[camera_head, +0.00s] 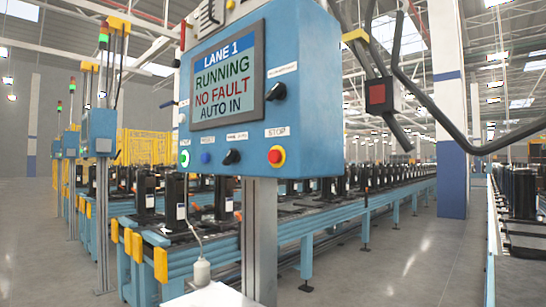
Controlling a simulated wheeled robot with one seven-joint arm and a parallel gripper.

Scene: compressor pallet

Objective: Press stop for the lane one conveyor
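A blue control box (320,120) stands on a grey metal post (259,235) close in front of me. Its screen (225,80) reads "LANE 1, RUNNING, NO FAULT, AUTO IN". A red stop button (276,156) in a yellow ring sits at the lower right of the box face, under a "STOP" label (277,132). To its left are a black knob (232,157), a blue button (205,158) and a green button (184,159). Another black knob (277,92) is right of the screen. The lane conveyor (320,222) carries several black compressors behind the box. My gripper is not in view.
A dark bent bar (450,130) and a black box with a red square (379,94) hang at the right. Similar blue boxes (98,130) on posts stand at the left. A blue and white column (451,180) stands behind. Grey floor (390,265) is open at lower right.

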